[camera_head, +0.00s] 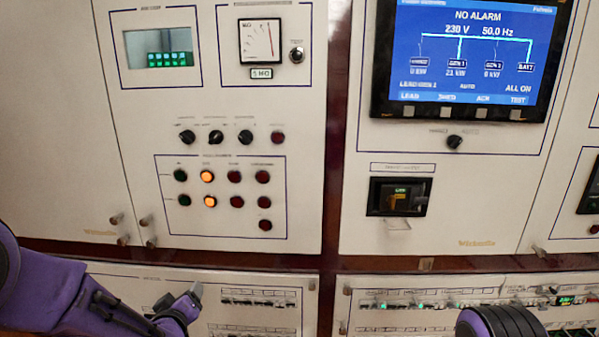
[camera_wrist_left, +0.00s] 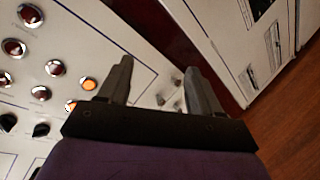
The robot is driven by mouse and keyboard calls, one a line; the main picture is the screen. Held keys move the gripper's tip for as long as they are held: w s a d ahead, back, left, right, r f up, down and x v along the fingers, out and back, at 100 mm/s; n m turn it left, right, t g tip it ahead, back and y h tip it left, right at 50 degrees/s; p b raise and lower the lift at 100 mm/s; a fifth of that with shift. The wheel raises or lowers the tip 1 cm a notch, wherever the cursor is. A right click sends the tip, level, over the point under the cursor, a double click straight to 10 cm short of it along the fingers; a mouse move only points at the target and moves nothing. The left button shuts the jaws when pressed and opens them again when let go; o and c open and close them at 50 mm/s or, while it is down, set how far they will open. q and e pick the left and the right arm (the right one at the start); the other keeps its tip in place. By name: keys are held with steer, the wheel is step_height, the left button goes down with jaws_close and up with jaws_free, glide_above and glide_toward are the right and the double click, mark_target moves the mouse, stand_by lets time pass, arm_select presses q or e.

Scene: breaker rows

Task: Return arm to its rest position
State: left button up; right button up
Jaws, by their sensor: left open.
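My left arm (camera_head: 60,295) comes in from the lower left of the head view, purple and dark. My left gripper (camera_head: 188,300) is in front of the lower breaker panel (camera_head: 262,318). In the left wrist view my left gripper (camera_wrist_left: 160,85) shows two grey fingers spread apart with nothing between them. The panel with lamps (camera_wrist_left: 40,70) lies beyond the fingers. A purple rounded part of my right arm (camera_head: 500,322) shows at the bottom right of the head view. My right gripper is out of view.
Upper cabinet doors carry a blue display (camera_head: 470,50), a dial meter (camera_head: 260,40), black knobs (camera_head: 215,137) and lamps, two lit orange (camera_head: 208,176). Small latches (camera_head: 148,220) stick out at the left door's lower edge. Wood floor (camera_wrist_left: 290,115) shows at right in the wrist view.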

arm_select(q)
steer(key=s+a+f+g, duration=0.2)
steer(key=s+f+g, duration=0.3)
steer(key=s+f, duration=1.25)
steer(key=s+f+m+g, duration=0.1)
steer(key=s+f, duration=0.4)
steer(key=s, duration=0.5)
steer(key=s+a+f+g, duration=0.1)
steer(key=s+f+g, duration=0.3)
steer(key=s, duration=0.5)
step_height(320, 180, down, 2)
steer(key=shift+s+f+m+g+y, duration=0.1)
steer(key=shift+s+m+g+y, duration=0.2)
steer(key=shift+s+m+y, duration=0.1)
